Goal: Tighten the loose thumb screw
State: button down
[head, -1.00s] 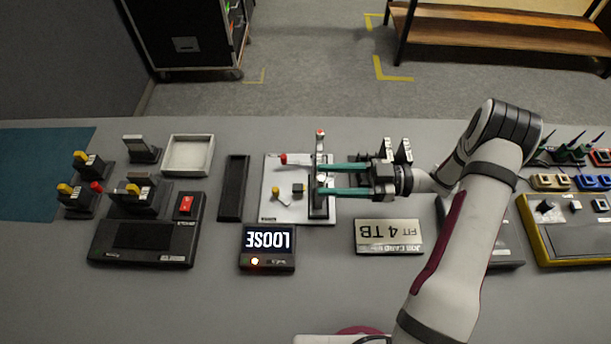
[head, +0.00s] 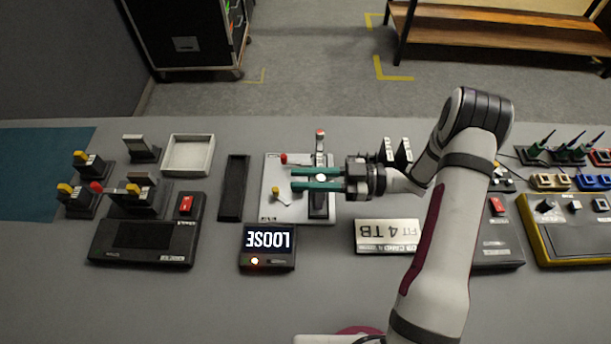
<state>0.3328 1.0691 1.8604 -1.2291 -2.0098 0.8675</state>
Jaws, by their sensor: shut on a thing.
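The white plate (head: 270,212) lies mid-table with a black upright bracket (head: 319,208) on its right part. My gripper (head: 292,179) reaches in from the right over the plate, with its two green fingers close together across the bracket. It is shut on the thumb screw, which is mostly hidden between the fingers. A small pale spot shows between them. The display box (head: 267,262) in front of the plate reads LOOSE, upside down, with a lit lamp.
A black strip (head: 233,190) and a white tray (head: 188,154) lie left of the plate. A black box with a red switch (head: 145,240) is at front left. A label plate (head: 387,236) is at front right. The front table strip is clear.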

jog(key=n+g, duration=0.1)
jog(key=g, duration=0.1)
jog(key=s+n+g, duration=0.1)
jog(key=n+g, duration=0.1)
jog(key=g, duration=0.1)
jog(key=shift+d+h, duration=0.1)
jog(key=shift+h, duration=0.2)
jog(key=c, duration=0.7)
grip_release()
jog(key=shift+w, duration=0.1)
jog(key=s+d+r, duration=0.2)
jog(key=d+r, duration=0.9)
jog(key=shift+s+d, duration=0.15)
jog(key=shift+s, duration=0.25)
